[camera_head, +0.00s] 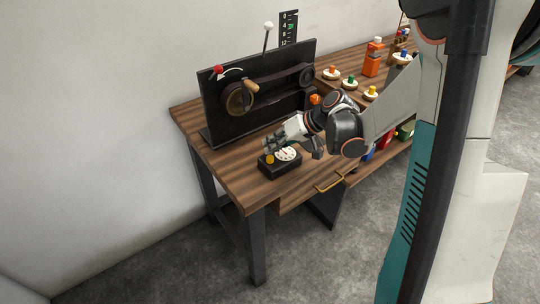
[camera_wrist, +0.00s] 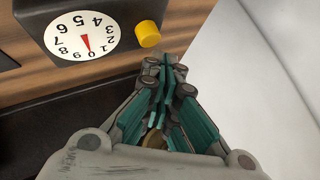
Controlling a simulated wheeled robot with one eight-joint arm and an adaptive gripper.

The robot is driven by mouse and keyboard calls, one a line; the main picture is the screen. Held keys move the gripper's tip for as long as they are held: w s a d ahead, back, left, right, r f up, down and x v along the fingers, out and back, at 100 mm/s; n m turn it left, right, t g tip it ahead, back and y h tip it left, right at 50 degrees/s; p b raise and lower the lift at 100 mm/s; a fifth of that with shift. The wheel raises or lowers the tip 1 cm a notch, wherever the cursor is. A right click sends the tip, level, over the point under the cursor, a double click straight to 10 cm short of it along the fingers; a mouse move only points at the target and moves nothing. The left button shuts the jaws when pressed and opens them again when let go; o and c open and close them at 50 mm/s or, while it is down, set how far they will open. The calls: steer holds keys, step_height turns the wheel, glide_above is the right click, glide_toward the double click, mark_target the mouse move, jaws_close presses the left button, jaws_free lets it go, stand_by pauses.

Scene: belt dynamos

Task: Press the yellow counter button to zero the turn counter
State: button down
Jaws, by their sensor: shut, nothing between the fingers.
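The yellow button (camera_head: 270,159) sits on a black counter box (camera_head: 279,168) near the front left corner of the wooden table. In the wrist view the button (camera_wrist: 148,33) stands beside the white number dial (camera_wrist: 82,36), whose red pointer is near 0. The dial (camera_head: 287,154) also shows in the head view. My gripper (camera_head: 268,143) is shut and empty, just behind and above the counter box. In the wrist view its fingertips (camera_wrist: 165,64) lie below and slightly right of the button, with a gap in the picture between them.
A dark upright panel (camera_head: 222,114) with a pulley wheel (camera_head: 238,99), belt and wooden crank handle (camera_head: 251,86) stands behind the counter. Several round pieces with coloured knobs stand at the table's far right. A drawer handle (camera_head: 328,182) is on the table's front. The front left tabletop is clear.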

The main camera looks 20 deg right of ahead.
mark_target(272, 155)
steer(key=shift+r, duration=0.1)
steer(key=shift+r+p, duration=1.75)
steer(key=shift+r, duration=0.75)
